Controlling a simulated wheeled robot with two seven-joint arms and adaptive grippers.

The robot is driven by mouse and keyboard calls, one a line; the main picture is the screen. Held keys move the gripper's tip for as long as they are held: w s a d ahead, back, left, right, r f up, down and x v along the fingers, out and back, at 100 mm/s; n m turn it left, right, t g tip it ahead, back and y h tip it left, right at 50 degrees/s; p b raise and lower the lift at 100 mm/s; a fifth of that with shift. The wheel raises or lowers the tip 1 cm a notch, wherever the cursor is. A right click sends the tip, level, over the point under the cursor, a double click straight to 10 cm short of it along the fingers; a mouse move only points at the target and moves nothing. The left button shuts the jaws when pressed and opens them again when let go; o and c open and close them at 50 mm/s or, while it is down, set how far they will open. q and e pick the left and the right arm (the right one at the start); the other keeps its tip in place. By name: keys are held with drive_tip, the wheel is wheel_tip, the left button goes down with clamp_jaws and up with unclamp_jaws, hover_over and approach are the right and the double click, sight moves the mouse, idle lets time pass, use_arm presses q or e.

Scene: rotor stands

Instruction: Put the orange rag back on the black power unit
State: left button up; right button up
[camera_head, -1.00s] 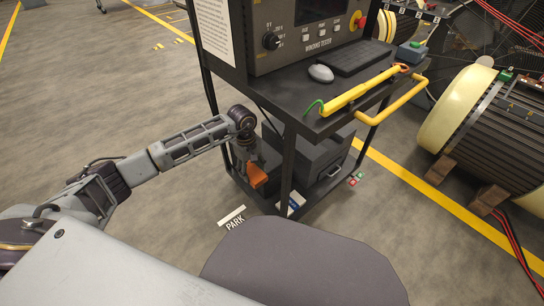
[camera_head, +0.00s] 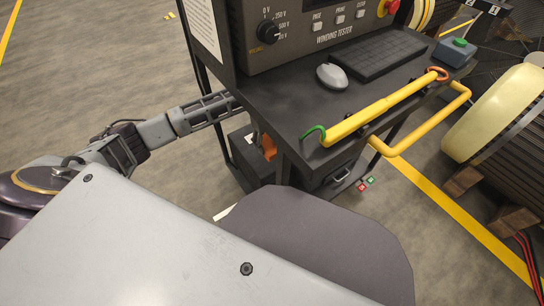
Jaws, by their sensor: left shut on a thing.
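The orange rag (camera_head: 269,147) hangs bunched at my left gripper (camera_head: 263,134), by the cart's near left post. My left gripper is shut on it, mostly hidden behind the cart's top shelf and post. Dark boxes stand on the lower shelf: one with a handle (camera_head: 338,176) to the right of the rag, another (camera_head: 243,152) to the left and below. I cannot tell for sure which is the black power unit. Whether the rag touches either box is unclear. My right gripper is out of view.
The cart's top shelf (camera_head: 268,98) overhangs the arm and carries a winding tester (camera_head: 308,42), mouse (camera_head: 332,77) and keyboard (camera_head: 378,60). A yellow tool (camera_head: 380,108) lies along its edge by a yellow handle (camera_head: 425,128). A large rotor (camera_head: 505,130) rests at right.

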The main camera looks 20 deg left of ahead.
sight(268, 149)
use_arm(q)
drive_tip(key=shift+w, duration=0.25)
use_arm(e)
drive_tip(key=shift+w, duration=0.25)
use_arm(q)
drive_tip(key=shift+f+b, duration=0.95)
drive_tip(key=shift+f, duration=1.55)
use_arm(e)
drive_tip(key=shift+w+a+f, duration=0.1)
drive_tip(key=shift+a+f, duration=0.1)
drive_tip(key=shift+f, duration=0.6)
use_arm(q)
drive_tip(key=shift+f+b, duration=1)
drive_tip(key=shift+f, duration=1.45)
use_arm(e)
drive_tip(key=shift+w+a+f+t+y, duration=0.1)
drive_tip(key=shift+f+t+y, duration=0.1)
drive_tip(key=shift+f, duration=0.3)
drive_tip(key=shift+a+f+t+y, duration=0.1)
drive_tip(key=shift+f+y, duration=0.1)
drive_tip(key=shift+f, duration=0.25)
use_arm(q)
drive_tip(key=shift+f, duration=0.2)
drive_tip(key=o, duration=1)
drive_tip(key=shift+r, duration=0.15)
